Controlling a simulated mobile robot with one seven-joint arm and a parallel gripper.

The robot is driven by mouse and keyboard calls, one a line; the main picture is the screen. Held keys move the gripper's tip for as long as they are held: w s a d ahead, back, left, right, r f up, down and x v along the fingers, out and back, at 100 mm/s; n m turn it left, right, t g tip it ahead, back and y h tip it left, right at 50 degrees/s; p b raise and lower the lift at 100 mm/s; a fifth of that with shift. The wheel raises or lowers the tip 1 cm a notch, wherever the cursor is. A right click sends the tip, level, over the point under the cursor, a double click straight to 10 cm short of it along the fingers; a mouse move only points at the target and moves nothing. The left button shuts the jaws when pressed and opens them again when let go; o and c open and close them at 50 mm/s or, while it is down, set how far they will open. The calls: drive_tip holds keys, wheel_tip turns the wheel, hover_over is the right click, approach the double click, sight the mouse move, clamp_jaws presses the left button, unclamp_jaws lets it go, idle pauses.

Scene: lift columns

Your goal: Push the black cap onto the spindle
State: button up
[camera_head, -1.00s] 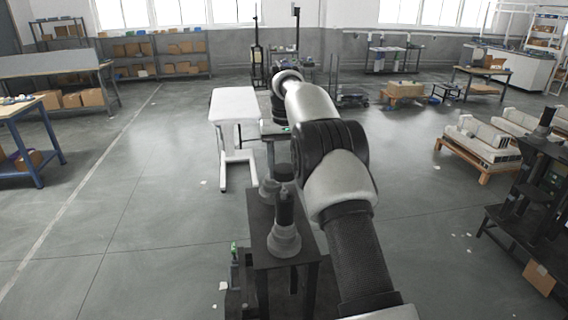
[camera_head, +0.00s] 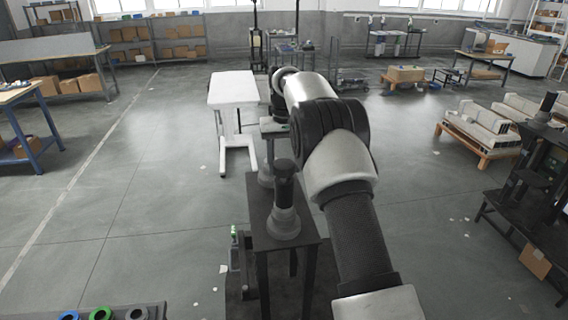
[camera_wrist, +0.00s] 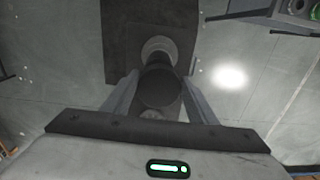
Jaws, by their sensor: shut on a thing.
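The black cap (camera_wrist: 158,88) is between the two fingers of my gripper (camera_wrist: 158,97) in the wrist view, and the gripper is shut on it. In the head view my gripper's hand (camera_head: 275,125) points down behind the spindle; its fingertips are mostly hidden there. The dark upright spindle (camera_head: 284,192) rises from a pale stepped foot (camera_head: 284,224) on a narrow dark table (camera_head: 262,228). The foot also shows beyond the cap in the wrist view (camera_wrist: 159,46). Cap and spindle are both dark and overlap; I cannot tell whether they touch.
A white table (camera_head: 232,88) stands behind to the left. A tray with coloured rings (camera_head: 100,314) is at the lower left. Pallets with pale blocks (camera_head: 480,130) and a dark bench (camera_head: 530,205) stand to the right. Open floor lies to the left.

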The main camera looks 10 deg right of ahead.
drive_tip(key=shift+s+f, duration=0.1)
drive_tip(key=shift+f, duration=0.95)
idle(0.9)
drive_tip(key=shift+f+p, duration=0.2)
drive_tip(key=shift+p, duration=0.15)
idle(2.1)
drive_tip(key=o, duration=1.6)
drive_tip(key=shift+o, duration=0.2)
drive_tip(key=shift+r, duration=0.3)
drive_tip(key=shift+r, duration=0.75)
drive_tip(key=shift+r, duration=0.15)
drive_tip(key=shift+r, duration=2.4)
